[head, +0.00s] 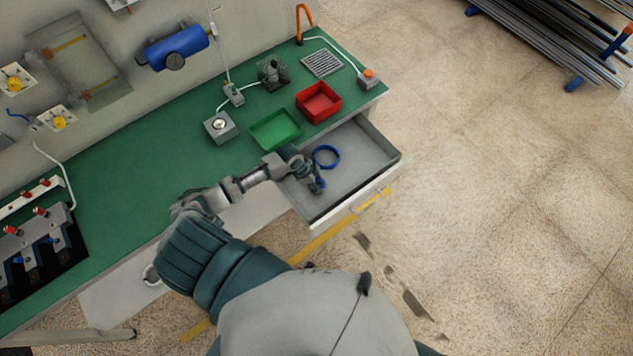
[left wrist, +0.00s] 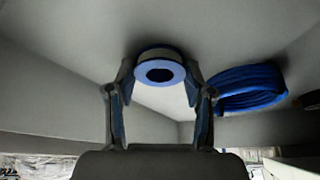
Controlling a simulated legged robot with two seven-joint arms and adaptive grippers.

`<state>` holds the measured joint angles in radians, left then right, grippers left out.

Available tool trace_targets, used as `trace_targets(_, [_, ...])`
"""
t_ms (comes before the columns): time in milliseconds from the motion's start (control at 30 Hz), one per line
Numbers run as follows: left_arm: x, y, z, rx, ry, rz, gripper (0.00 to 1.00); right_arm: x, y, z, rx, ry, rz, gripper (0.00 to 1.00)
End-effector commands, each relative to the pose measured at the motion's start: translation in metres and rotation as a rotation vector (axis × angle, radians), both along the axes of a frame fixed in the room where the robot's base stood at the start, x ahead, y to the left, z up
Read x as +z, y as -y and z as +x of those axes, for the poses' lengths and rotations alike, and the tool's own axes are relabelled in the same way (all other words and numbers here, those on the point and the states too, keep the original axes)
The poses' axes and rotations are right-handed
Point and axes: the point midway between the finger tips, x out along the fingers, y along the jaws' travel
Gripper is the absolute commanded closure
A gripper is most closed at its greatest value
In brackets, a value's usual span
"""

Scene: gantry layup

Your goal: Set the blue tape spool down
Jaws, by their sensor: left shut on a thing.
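The blue tape spool (left wrist: 160,86) is between the fingertips of my left gripper (left wrist: 159,74) in the left wrist view, its round face and dark hole turned to the camera. Both fingers close on its sides. In the head view my left gripper (head: 317,184) reaches down into the open drawer (head: 356,158), near its left side. The spool is small and mostly hidden there. I cannot tell whether it touches the drawer floor. My right gripper is not in view.
A coiled blue hose or cable (head: 326,157) lies in the drawer beside my left gripper; it also shows in the left wrist view (left wrist: 250,88). The drawer's right part is clear. Green (head: 275,129) and red (head: 318,102) trays stand on the green bench (head: 130,178) behind it.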

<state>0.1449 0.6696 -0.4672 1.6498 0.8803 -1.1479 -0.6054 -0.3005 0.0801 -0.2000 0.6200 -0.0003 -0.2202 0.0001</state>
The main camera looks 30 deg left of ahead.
Motion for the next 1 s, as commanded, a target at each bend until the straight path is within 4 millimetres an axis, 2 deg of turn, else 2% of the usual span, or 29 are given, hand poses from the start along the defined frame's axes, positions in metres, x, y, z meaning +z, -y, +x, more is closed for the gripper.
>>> trace_targets(233, [-0.002, -0.001, 0.000, 0.001, 0.000, 0.000, 0.71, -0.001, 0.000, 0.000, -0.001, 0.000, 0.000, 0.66])
trace_targets(267, [-0.001, -0.001, 0.000, 0.001, 0.000, 0.000, 0.40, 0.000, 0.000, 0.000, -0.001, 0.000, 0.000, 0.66])
trace_targets(333, [-0.001, -0.001, 0.000, 0.001, 0.000, 0.000, 0.23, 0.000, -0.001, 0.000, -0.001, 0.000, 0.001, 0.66])
trace_targets(633, [-0.001, 0.000, 0.000, 0.001, 0.000, 0.000, 0.23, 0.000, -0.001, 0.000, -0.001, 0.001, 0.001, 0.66])
trace_targets(733, [0.005, -0.002, 0.000, 0.000, 0.001, 0.000, 0.23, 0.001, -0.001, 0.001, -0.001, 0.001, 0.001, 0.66])
trace_targets(867, [0.024, -0.009, -0.004, 0.000, 0.002, 0.001, 0.23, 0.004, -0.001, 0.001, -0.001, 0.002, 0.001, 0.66])
trace_targets(1000, [0.054, -0.019, -0.012, -0.002, 0.002, 0.003, 0.23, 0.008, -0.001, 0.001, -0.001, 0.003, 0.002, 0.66])
